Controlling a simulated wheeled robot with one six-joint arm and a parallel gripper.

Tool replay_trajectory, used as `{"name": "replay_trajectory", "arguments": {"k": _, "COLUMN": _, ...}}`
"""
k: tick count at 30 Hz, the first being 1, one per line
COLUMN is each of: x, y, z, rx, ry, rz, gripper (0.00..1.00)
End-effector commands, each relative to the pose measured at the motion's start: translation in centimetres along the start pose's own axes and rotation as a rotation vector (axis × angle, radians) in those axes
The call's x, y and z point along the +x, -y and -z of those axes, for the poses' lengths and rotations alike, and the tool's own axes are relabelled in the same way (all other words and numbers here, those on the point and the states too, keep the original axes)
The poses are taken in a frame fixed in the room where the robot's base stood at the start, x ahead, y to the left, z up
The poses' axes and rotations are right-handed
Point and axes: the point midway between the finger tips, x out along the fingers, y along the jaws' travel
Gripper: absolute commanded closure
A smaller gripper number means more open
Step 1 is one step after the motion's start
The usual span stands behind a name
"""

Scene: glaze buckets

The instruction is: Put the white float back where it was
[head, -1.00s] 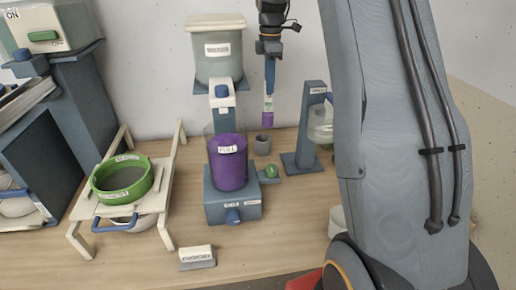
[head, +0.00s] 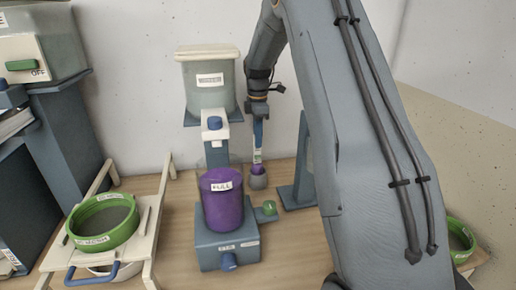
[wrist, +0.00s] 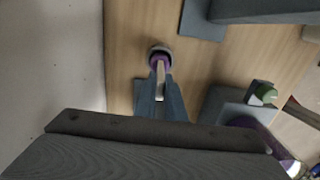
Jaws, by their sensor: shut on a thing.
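My gripper (head: 258,143) points down and is shut on the white float (head: 257,156), a slim piece with a pale labelled upper part and a purple lower end. The float is upright, its purple end at the mouth of a small grey cup (head: 258,183) on the table. In the wrist view my gripper (wrist: 160,88) holds the float (wrist: 160,70) in line with the cup (wrist: 159,48). I cannot tell how deep its end sits in the cup. A purple bucket (head: 222,205) labelled "FULL" stands on a blue-grey stand just left of the cup.
A pale tank (head: 209,85) with a blue-knobbed tap stands behind the bucket. A blue-grey post stand (head: 298,190) is close right of the cup, partly behind my arm. A green sieve (head: 104,222) rests on a wooden rack at left.

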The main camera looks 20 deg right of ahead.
Motion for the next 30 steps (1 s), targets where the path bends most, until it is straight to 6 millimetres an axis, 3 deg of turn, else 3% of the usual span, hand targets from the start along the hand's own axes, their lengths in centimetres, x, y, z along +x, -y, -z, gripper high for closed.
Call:
{"name": "replay_trajectory", "arguments": {"k": 9, "x": 3.5, "y": 0.1, "z": 0.0, "rx": 0.0, "ry": 0.0, "rz": 0.002, "gripper": 1.0}}
{"name": "replay_trajectory", "arguments": {"k": 20, "x": 4.0, "y": 0.1, "z": 0.0, "rx": 0.0, "ry": 0.0, "rz": 0.001, "gripper": 1.0}}
{"name": "replay_trajectory", "arguments": {"k": 21, "x": 3.9, "y": 0.1, "z": 0.0, "rx": 0.0, "ry": 0.0, "rz": 0.001, "gripper": 0.84}}
{"name": "replay_trajectory", "arguments": {"k": 23, "x": 3.9, "y": 0.1, "z": 0.0, "rx": 0.0, "ry": 0.0, "rz": 0.001, "gripper": 0.74}}
{"name": "replay_trajectory", "arguments": {"k": 30, "x": 3.9, "y": 0.1, "z": 0.0, "rx": 0.0, "ry": 0.0, "rz": 0.001, "gripper": 0.72}}
